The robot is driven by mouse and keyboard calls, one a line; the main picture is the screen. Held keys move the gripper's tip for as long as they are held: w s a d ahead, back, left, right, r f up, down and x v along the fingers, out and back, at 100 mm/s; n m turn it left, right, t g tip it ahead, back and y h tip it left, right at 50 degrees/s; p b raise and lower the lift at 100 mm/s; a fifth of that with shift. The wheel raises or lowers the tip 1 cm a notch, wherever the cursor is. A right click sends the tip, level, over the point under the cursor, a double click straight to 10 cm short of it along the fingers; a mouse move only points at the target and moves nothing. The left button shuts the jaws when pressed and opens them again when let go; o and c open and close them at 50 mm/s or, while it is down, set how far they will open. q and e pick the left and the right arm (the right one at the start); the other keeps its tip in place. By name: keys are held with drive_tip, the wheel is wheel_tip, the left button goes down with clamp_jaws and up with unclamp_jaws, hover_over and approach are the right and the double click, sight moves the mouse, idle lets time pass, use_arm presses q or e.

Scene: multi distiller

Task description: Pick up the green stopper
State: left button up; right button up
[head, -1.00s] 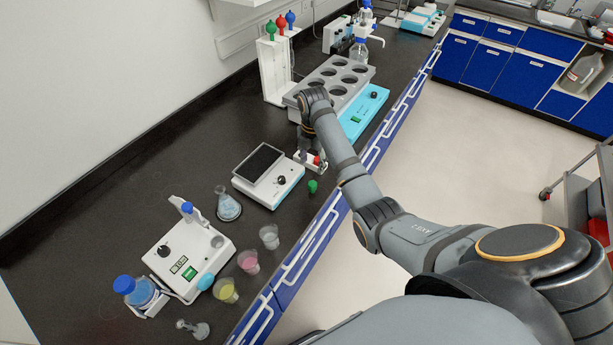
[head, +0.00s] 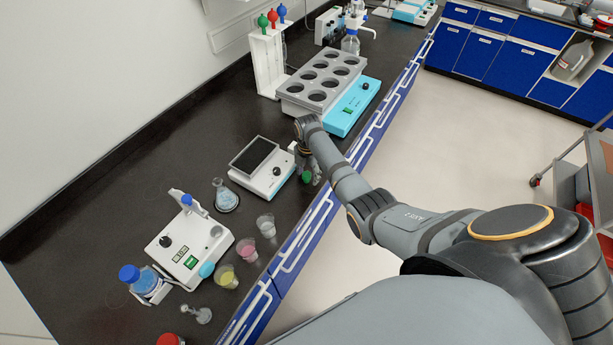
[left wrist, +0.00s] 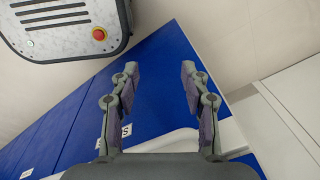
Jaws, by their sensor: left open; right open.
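The green stopper (head: 306,177) is on the black bench near its front edge, right of the white balance. My right gripper (head: 309,170) points down at the stopper, with its fingers close around or beside it; I cannot tell whether they touch it. The right gripper is open. My left gripper (left wrist: 158,75) shows in the left wrist view, open and empty, away from the stopper, with blue cabinet fronts behind it.
The white balance (head: 258,167) stands just left of the right gripper. A grey block with round wells (head: 310,95) stands behind it. Several small cups, a flask (head: 225,197) and a white stirrer (head: 185,240) are nearer. Blue drawers with handles line the front edge.

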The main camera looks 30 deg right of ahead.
drive_tip(key=shift+s, duration=0.1)
drive_tip(key=c, duration=0.6)
drive_tip(key=shift+c, duration=1)
use_arm(q)
drive_tip(key=shift+w, duration=0.7)
use_arm(e)
drive_tip(key=shift+r, duration=0.1)
wheel_tip(320, 180, up, 3)
drive_tip(key=shift+f, duration=0.2)
use_arm(q)
drive_tip(key=r+p, duration=0.3)
drive_tip(key=shift+s+d+r, duration=0.1)
drive_tip(key=shift+s, duration=0.15)
use_arm(e)
drive_tip(key=s+a+r, duration=0.1)
drive_tip(key=s+r, duration=0.2)
drive_tip(key=s, duration=0.1)
drive_tip(key=s+a+r, duration=0.1)
drive_tip(key=s+r, duration=0.3)
drive_tip(key=s, duration=0.1)
drive_tip(key=s+a+r, duration=0.2)
drive_tip(key=s+r, duration=0.1)
drive_tip(key=s, duration=0.1)
drive_tip(key=shift+s+r, duration=0.15)
drive_tip(key=shift+s, duration=0.05)
